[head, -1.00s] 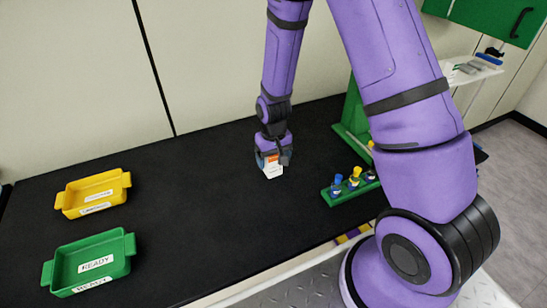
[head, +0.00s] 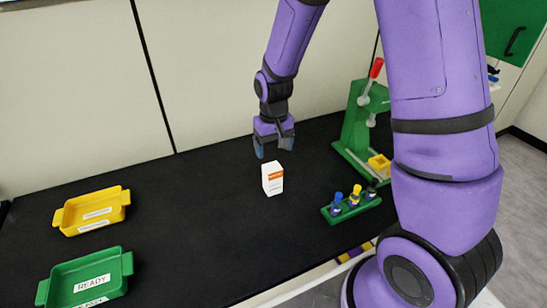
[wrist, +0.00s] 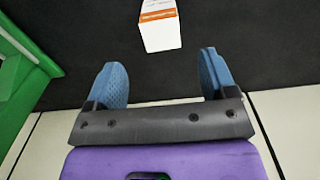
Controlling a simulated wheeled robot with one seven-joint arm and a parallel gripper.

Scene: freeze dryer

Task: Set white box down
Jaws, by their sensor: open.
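The white box (head: 272,179), with an orange band, stands upright on the black bench top (head: 215,215) in the head view. My gripper (head: 273,148) is open and empty, above and behind the box, apart from it. In the wrist view the box (wrist: 160,28) lies beyond the two blue fingertips of my gripper (wrist: 163,72), with a clear gap between.
A yellow tray (head: 72,223) and a green tray labelled READY (head: 55,291) are at the left. A green rack (head: 351,210) with small vials and a green press (head: 362,125) stand at the right. The bench middle is clear around the box.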

